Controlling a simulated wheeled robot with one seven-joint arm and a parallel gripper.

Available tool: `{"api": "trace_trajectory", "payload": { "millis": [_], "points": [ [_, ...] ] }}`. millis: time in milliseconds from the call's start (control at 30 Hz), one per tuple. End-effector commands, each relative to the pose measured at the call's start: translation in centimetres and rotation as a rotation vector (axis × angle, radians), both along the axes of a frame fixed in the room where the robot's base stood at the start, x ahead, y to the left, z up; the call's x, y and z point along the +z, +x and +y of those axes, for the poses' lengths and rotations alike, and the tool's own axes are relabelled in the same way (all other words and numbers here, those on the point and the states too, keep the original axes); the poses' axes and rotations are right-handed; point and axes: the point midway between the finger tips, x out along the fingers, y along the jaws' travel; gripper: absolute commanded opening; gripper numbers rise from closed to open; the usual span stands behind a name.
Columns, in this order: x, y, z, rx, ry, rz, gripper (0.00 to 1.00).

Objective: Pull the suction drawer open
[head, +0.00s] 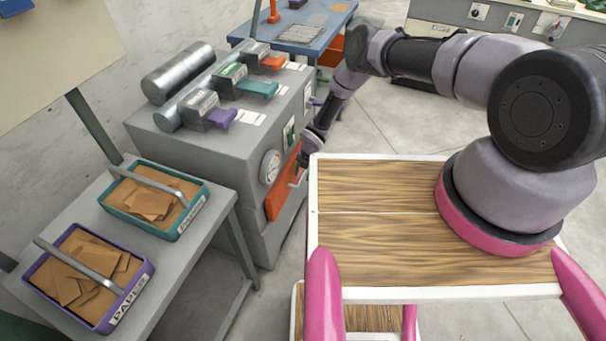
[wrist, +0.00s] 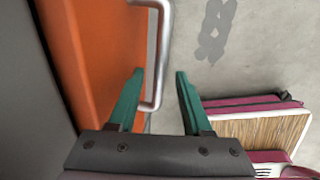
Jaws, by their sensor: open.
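The suction drawer (head: 279,202) has an orange front, low on the side of the grey machine. In the wrist view the orange front (wrist: 88,50) fills the upper left, with a pale metal bar handle (wrist: 164,50) standing off it. My gripper (wrist: 159,73) is open, with its green fingers one on each side of the handle's lower end in the picture. I cannot tell whether either finger touches the handle. In the head view my gripper (head: 297,178) is small and close to the drawer front, and the handle is hard to make out.
The grey machine (head: 250,150) carries a gauge (head: 270,166) and several coloured levers. A side table at left holds a teal-rimmed tray (head: 118,206) and a purple-rimmed tray (head: 30,301) of brown paper pieces. My wooden-topped base is at right. Open floor lies behind.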

Motion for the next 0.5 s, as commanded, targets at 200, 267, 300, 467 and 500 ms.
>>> {"api": "trace_trajectory", "payload": {
  "millis": [200, 267, 300, 467, 500],
  "points": [
    [0.02, 0.0, 0.0, 0.0, 0.0, 0.0, 0.0],
    [0.02, -0.01, 0.0, 0.0, 0.0, 0.0, 0.0],
    [0.02, 0.0, -0.01, 0.0, 0.0, 0.0, 0.0],
    [0.03, -0.01, 0.0, 0.0, 0.0, 0.0, 0.0],
    [0.03, -0.01, 0.0, 0.0, 0.0, 0.0, 0.0]
  ]
}}
